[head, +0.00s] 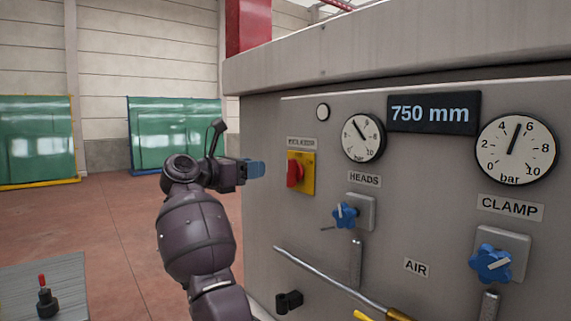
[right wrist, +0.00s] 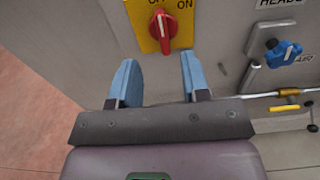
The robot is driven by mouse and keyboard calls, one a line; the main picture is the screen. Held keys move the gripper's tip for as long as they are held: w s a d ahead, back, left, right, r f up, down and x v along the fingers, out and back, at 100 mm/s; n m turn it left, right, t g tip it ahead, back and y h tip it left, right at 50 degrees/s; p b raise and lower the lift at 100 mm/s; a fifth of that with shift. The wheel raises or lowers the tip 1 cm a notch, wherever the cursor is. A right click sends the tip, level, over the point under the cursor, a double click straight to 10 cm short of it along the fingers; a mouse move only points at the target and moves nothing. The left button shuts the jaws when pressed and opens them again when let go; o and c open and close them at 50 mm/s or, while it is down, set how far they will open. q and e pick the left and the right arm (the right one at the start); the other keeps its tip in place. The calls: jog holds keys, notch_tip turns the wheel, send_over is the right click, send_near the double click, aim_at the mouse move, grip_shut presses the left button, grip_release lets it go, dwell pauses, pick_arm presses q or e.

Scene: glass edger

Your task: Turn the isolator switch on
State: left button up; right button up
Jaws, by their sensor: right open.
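The isolator switch is a red knob (head: 294,173) on a yellow plate (head: 308,174) on the grey machine panel, under a small label. In the right wrist view the red knob (right wrist: 163,31) stands close to upright, tilted slightly, between the OFF and ON words of the yellow plate (right wrist: 139,12). My right gripper (head: 256,169) is just left of the switch in the head view. In the right wrist view its two blue fingers (right wrist: 157,75) are apart and empty, below the knob and not touching it. My left gripper is not in view.
Right of the switch are a HEADS gauge (head: 363,138), a blue HEADS knob (head: 345,215), a CLAMP gauge (head: 516,149) and a blue CLAMP knob (head: 490,263). A metal rod (head: 330,278) sticks out below.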

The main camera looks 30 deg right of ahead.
aim_at(287, 163)
jog(key=d, duration=0.6)
jog(key=d+p, duration=0.1)
jog(key=d, duration=0.2)
jog(key=shift+w+r, duration=0.1)
jog(key=shift+w, duration=0.2)
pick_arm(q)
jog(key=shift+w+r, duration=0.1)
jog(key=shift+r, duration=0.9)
pick_arm(e)
jog(key=shift+w+d, duration=0.1)
jog(key=shift+d, duration=0.6)
grip_shut()
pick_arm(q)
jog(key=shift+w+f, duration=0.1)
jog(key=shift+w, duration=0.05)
